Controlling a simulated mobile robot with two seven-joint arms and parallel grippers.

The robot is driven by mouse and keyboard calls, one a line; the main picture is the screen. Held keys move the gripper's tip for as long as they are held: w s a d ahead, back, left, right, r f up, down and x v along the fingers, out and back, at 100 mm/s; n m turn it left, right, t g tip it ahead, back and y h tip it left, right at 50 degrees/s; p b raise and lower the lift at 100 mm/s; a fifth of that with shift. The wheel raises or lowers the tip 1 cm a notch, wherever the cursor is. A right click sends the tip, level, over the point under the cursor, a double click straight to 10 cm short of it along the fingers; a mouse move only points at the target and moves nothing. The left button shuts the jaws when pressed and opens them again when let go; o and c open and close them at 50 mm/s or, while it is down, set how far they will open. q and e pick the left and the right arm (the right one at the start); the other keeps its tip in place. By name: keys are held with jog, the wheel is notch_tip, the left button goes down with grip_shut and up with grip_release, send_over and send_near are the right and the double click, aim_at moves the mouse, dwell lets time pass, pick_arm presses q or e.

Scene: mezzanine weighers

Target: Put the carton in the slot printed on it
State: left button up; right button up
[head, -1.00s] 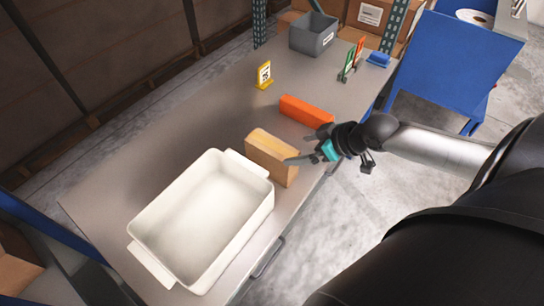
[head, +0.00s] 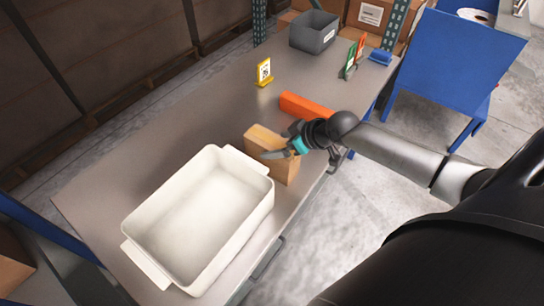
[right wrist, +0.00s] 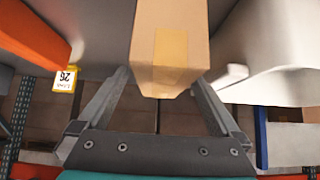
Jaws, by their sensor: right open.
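The tan carton (head: 262,140) stands upright on the table beside the white tub; its printing cannot be read. In the right wrist view the carton (right wrist: 168,30) lies between my two fingers, with a yellowish strip of tape on its near face. My right gripper (head: 270,155) is open with its fingers at the carton; in the wrist view the right gripper (right wrist: 163,80) has one finger on each side, and I cannot tell whether they touch. A yellow-based number sign (head: 264,73) stands farther back. Green and red signs (head: 354,57) stand near the far right. My left gripper is out of view.
The empty white tub (head: 135,255) fills the near part of the table (head: 150,140). An orange block (head: 305,106) lies just behind the carton. A grey bin (head: 313,38) and a small blue object (head: 380,57) are at the far end. The left middle of the table is clear.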

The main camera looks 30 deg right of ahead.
jog(key=shift+a+b+x, duration=0.2)
jog(key=shift+b+x, duration=0.5)
jog(key=shift+x, duration=2.05)
jog(key=shift+r, duration=0.15)
grip_shut()
jog(key=shift+w+r, duration=0.1)
